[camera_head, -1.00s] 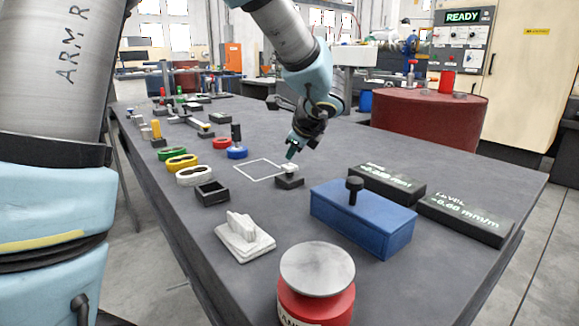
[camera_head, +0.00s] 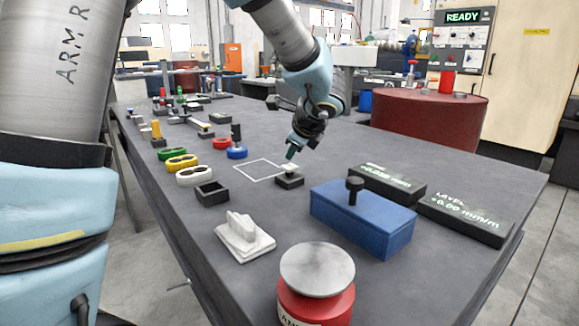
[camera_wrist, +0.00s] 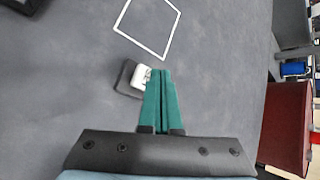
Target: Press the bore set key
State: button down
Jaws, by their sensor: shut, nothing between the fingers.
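The bore set key appears to be a small white cap (camera_head: 289,167) on a dark square base (camera_head: 290,182), standing on the grey table beside a white square outline. It also shows in the wrist view as a white key (camera_wrist: 138,76), partly hidden by the fingers. My gripper (camera_head: 291,156) is shut and empty, its green fingertips pointing down just over the key. In the wrist view the fingertips (camera_wrist: 161,72) overlap the key's right side. I cannot tell whether they touch it. The bore display (camera_head: 388,182) is lit, its digits blurred.
A blue box (camera_head: 362,220) with a black knob and a level display (camera_head: 464,217) reading about +0.00 mm/m stand to the right. Coloured rings and a dark tray (camera_head: 211,194) lie left.

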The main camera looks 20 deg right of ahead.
aim_at(292, 167)
jog(key=shift+f, duration=0.1)
jog(key=shift+f+b, duration=0.3)
jog(key=shift+b, duration=0.2)
jog(key=shift+f+b, duration=0.55)
dwell(0.8)
jog(key=shift+r+p, duration=0.8)
jog(key=shift+r, duration=0.2)
notch_tip(292, 167, up, 5)
jog(key=p, duration=0.4)
dwell(0.8)
